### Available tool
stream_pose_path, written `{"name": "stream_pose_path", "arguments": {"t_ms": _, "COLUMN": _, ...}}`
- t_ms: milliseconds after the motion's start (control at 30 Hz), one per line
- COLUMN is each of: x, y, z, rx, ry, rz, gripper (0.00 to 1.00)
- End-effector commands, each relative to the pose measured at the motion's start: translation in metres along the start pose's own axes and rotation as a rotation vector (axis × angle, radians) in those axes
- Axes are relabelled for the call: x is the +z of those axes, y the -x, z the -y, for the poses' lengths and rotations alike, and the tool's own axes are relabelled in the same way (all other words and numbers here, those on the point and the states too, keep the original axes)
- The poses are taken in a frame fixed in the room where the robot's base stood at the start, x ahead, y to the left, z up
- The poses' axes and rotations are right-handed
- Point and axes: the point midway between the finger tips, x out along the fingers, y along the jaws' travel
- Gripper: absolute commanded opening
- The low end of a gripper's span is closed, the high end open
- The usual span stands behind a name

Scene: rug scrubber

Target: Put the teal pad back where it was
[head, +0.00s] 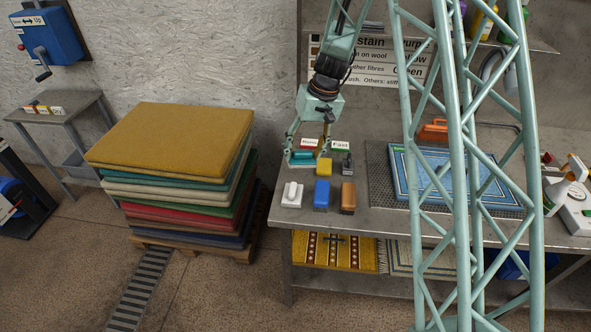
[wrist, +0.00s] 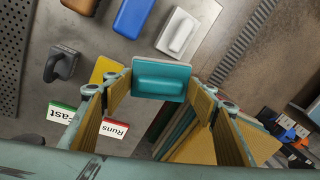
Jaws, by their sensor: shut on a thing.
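The teal pad (wrist: 161,78) is a small block with a raised grip on top. It sits between the two fingers of my gripper (wrist: 158,88) in the wrist view. In the head view my gripper (head: 308,154) points down at the left end of the steel table (head: 277,208), with the teal pad (head: 301,157) at its tips near the "Runs" sign (head: 308,143). The gripper is shut on the pad. I cannot tell whether the pad touches the table. The "Fast" sign (head: 341,146) stands to the right.
Yellow (head: 323,167), white (head: 292,194), blue (head: 322,195) and orange-brown (head: 348,198) pads lie close by. A blue rug (head: 431,172) lies further right. A rug stack (head: 170,140) stands left of the table.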

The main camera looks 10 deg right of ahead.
Motion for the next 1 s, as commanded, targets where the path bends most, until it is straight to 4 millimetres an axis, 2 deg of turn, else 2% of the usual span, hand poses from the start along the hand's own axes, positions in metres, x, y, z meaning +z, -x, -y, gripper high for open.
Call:
{"name": "stream_pose_path", "arguments": {"t_ms": 467, "x": -0.003, "y": 0.0, "z": 0.001, "rx": 0.014, "ry": -0.069, "rz": -0.012, "gripper": 0.44}}
{"name": "stream_pose_path", "arguments": {"t_ms": 1000, "x": -0.014, "y": 0.0, "z": 0.004, "rx": 0.074, "ry": -0.418, "rz": -0.063, "gripper": 0.44}}
